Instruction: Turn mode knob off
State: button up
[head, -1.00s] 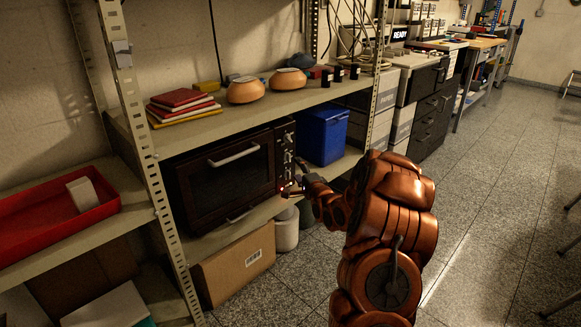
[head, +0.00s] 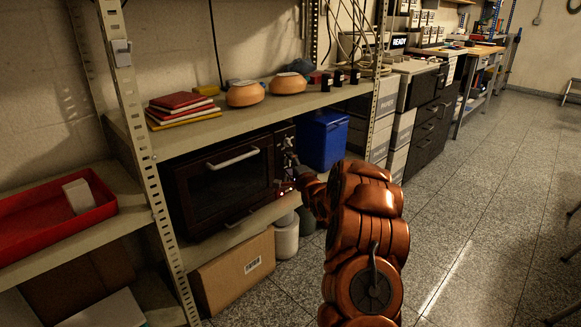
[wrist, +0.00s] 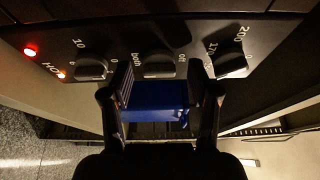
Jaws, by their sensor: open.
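The black oven (head: 222,182) stands on the middle shelf, with its knob panel on its right side. In the wrist view three dark knobs line the panel. The mode knob (wrist: 160,68) is the middle one, between the labels "both" and "off". Its pointer is too dark to read. My gripper (wrist: 160,90) is open, its two fingers spread to either side just below the mode knob in the picture. I cannot tell whether they touch it. In the head view my gripper (head: 292,172) is at the panel, partly hidden by my arm.
A timer knob (wrist: 91,68) and a temperature knob (wrist: 230,64) flank the mode knob closely. A red light (wrist: 30,51) glows near "HOT". A blue bin (head: 324,140) stands right of the oven. Orange bowls (head: 246,94) sit on the shelf above.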

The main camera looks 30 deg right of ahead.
jog(key=shift+c, duration=0.3)
grip_shut()
